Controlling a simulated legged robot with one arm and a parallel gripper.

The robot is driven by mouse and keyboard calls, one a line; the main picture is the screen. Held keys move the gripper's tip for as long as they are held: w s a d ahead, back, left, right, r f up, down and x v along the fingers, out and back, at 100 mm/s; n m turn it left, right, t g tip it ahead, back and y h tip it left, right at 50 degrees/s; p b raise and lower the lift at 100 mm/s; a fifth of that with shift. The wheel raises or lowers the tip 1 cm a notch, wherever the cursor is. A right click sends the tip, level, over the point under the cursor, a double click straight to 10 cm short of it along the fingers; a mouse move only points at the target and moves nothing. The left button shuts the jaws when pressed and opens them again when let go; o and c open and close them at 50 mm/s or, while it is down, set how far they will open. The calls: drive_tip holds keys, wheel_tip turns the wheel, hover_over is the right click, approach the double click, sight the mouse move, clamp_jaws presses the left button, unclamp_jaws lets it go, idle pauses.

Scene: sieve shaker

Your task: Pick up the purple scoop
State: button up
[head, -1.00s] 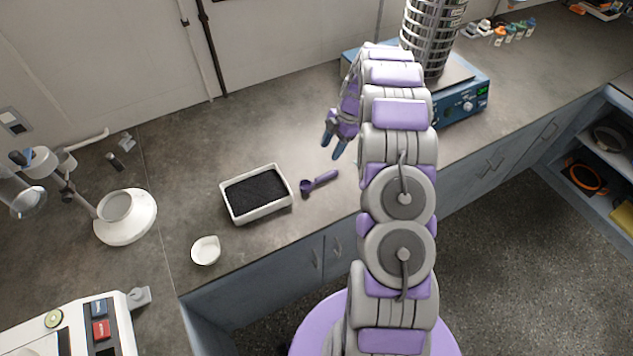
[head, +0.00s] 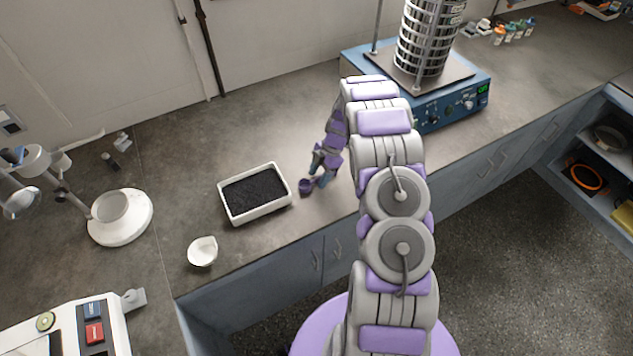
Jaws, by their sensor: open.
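The purple scoop (head: 306,187) lies on the grey counter, just right of the white tray of black grains. Its bowl end shows; its handle is mostly hidden by my gripper. My gripper (head: 318,175) is open and low over the counter, with its blue-grey fingertips at the scoop's handle. I cannot tell whether the fingers touch the handle or straddle it.
The white tray (head: 225,207) stands left of the scoop, close to my gripper. A small white cup (head: 202,252) sits near the counter's front edge. A blue sieve shaker (head: 452,112) with a sieve stack (head: 428,40) stands behind my arm. Counter behind the tray is clear.

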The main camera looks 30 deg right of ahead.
drive_tip(key=shift+a+f, duration=0.1)
drive_tip(key=shift+f, duration=0.2)
clamp_jaws()
